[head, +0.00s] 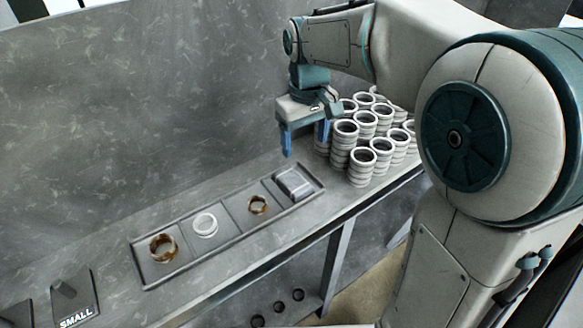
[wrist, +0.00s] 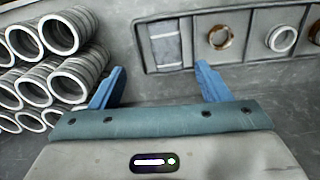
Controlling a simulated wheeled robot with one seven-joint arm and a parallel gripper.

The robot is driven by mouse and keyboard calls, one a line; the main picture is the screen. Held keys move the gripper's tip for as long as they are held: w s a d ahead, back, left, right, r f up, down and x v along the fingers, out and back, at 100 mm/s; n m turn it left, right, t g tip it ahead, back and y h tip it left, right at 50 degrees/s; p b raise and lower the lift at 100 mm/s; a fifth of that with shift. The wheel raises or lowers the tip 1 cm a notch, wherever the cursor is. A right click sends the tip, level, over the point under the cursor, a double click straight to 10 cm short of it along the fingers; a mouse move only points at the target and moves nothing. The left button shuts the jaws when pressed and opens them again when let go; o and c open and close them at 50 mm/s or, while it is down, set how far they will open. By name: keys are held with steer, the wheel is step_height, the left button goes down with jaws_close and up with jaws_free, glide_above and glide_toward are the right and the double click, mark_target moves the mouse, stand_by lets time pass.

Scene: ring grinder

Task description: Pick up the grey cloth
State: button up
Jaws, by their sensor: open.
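The grey cloth (head: 294,183) lies folded in the far right compartment of the grey tray (head: 236,219) on the bench. It also shows in the wrist view (wrist: 165,46), beyond my fingertips and roughly between them. My gripper (head: 305,147) hangs above the bench, a little behind and above the cloth, with its blue fingers pointing down. In the wrist view my gripper (wrist: 161,80) is open, with nothing between the fingers. It is apart from the cloth.
Several stacks of white rings (head: 362,130) stand close to the right of my gripper. The other compartments hold a large brown ring (head: 163,248), a white ring (head: 205,225) and a smaller brown ring (head: 258,205). A grey wall (head: 150,90) rises behind the bench. A "SMALL" stand (head: 75,300) is at lower left.

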steer(key=w+a, duration=0.2)
steer(key=n, duration=0.1)
glide_above(292, 179)
step_height(292, 179, down, 9)
steer(key=shift+s+a+r, duration=0.1)
steer(key=shift+r, duration=0.1)
steer(key=shift+f+p, duration=0.65)
steer(key=shift+f, duration=2.05)
steer(key=c, duration=0.7)
